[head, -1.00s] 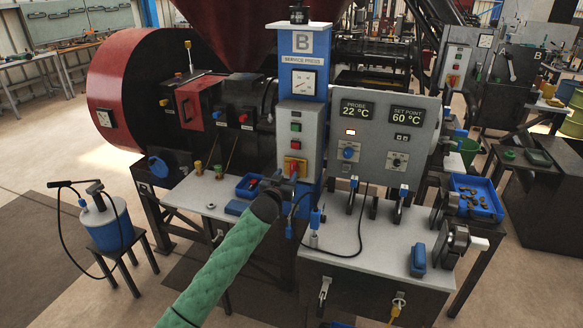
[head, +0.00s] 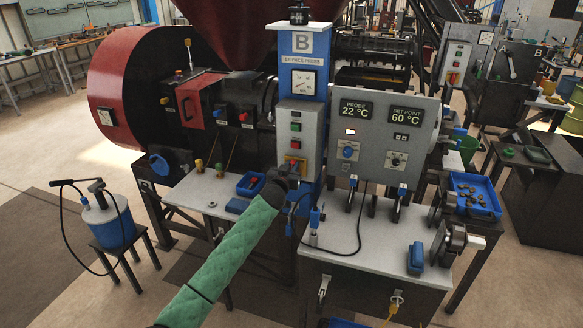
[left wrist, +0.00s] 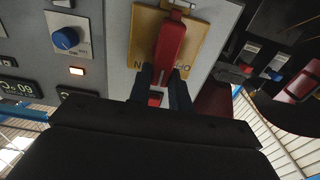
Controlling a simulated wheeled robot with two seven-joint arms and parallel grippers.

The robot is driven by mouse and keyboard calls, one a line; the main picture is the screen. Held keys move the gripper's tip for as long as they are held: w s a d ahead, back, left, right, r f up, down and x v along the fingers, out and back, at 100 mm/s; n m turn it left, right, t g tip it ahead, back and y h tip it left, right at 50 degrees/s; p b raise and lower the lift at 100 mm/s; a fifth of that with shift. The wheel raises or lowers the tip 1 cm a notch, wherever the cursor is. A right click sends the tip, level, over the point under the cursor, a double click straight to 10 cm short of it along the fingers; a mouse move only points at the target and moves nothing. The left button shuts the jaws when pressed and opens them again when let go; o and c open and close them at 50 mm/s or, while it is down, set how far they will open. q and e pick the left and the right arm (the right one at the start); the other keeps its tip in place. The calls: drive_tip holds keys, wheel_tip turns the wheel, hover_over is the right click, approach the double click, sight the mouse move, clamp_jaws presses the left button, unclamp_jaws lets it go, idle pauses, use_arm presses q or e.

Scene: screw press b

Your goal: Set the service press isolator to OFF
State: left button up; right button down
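The service press isolator is a yellow plate (head: 287,162) with a red handle, low on the grey switch box of the blue press column. In the left wrist view, which is upside down, the red handle (left wrist: 171,40) stands out from the yellow plate (left wrist: 205,45), slightly tilted. My left gripper (left wrist: 161,80) has its two dark fingers close on either side of the handle and appears shut on it. The fingers partly cover the plate's lettering; an N and an O show. In the head view my left gripper (head: 287,178) covers the handle's lower part. My right gripper is out of view.
A green and a red button (head: 295,142) sit above the isolator. The control panel (head: 385,140) with displays and knobs is close on the right. Levers (head: 243,117) stand left.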

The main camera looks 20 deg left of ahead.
use_arm(q)
clamp_jaws()
